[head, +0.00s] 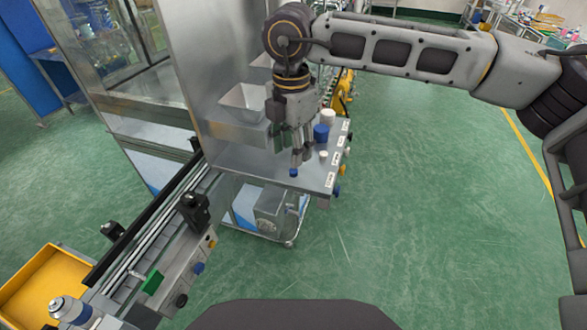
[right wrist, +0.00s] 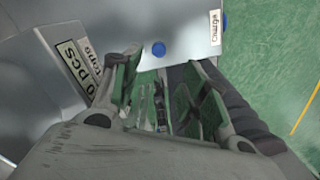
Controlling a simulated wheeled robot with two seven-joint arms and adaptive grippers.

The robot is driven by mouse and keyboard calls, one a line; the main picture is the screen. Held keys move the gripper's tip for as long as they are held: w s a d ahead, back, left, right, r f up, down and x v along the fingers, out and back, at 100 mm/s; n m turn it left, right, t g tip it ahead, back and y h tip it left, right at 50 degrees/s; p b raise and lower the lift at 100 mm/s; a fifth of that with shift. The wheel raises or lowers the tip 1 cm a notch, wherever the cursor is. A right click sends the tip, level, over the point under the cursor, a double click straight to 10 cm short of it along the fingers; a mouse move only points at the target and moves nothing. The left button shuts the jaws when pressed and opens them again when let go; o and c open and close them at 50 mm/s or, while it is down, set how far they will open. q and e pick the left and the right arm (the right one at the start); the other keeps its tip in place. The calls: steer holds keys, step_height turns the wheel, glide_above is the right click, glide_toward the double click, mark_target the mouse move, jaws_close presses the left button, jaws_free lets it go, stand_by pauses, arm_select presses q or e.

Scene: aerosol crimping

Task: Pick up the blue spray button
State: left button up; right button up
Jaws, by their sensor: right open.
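A small blue spray button (head: 293,172) stands on the steel table near its front edge. In the right wrist view the button (right wrist: 158,48) is a blue disc just beyond the fingertips, roughly in line with the gap between them. My right gripper (head: 296,150) points down over the table, close to the button. In the right wrist view the right gripper (right wrist: 160,82) has its green-padded fingers apart, with nothing held between them. The exact height of the fingertips over the table is hard to tell. My left gripper is not in view.
A larger blue cylinder (head: 321,132) and a white one (head: 328,117) stand right of the gripper. A small white piece (head: 323,154) is nearby. A steel hopper (head: 242,102) is to the left. A conveyor (head: 150,240) and yellow tray (head: 38,278) are at lower left.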

mark_target(293, 170)
steer(key=shift+f, duration=0.7)
steer(key=shift+f, duration=0.15)
steer(key=shift+w+f+p, duration=0.25)
steer(key=shift+f+p, duration=0.4)
steer(key=shift+f, duration=0.1)
steer(key=shift+w+d+f+p, duration=0.15)
steer(key=shift+f+p, duration=0.2)
steer(key=shift+f, duration=1.35)
steer(key=c, duration=0.8)
